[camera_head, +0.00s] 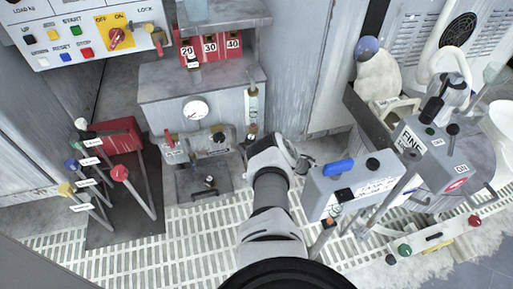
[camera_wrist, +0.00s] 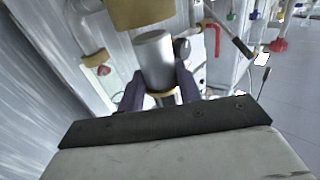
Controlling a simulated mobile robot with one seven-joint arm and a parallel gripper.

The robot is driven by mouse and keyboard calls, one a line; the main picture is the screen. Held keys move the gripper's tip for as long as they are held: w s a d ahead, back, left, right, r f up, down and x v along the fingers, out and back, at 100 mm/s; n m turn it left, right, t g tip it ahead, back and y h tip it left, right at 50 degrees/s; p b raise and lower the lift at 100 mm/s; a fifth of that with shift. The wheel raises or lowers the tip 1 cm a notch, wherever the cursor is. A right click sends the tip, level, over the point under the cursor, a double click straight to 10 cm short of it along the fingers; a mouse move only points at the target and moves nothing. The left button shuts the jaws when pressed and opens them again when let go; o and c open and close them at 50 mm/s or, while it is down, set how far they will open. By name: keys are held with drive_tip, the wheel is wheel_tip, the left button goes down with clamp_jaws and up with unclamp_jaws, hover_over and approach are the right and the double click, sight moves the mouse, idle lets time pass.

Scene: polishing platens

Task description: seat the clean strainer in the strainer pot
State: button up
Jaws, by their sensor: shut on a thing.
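In the wrist view my gripper (camera_wrist: 160,88) has its two dark fingers shut on a smooth grey cylinder (camera_wrist: 154,50), which looks like the clean strainer. A thin brass-coloured rim shows at its near end, between the fingers. Just beyond its far end is a wider brass-coloured body (camera_wrist: 141,13), cut off by the top edge. It may be the strainer pot; I cannot tell whether the two touch. In the head view my gripper (camera_head: 304,163) is at the end of my arm, beside the grey cabinet; the strainer and the pot cannot be made out there.
In the head view a gauge cabinet (camera_head: 160,92) with valves stands left of my arm. A grey control box (camera_head: 352,188) with a blue handle is close on the right. Several labelled levers (camera_head: 88,161) stand at far left. Slatted grating (camera_head: 120,246) covers the floor.

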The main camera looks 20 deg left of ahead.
drive_tip(key=shift+f+b, duration=1.75)
drive_tip(key=shift+f, duration=0.7)
drive_tip(key=o, duration=1.2)
wheel_tip(320, 180, up, 20)
drive_tip(key=p, duration=0.8)
drive_tip(key=shift+p, duration=0.4)
drive_tip(key=shift+s+f, duration=0.1)
drive_tip(key=shift+s, duration=0.05)
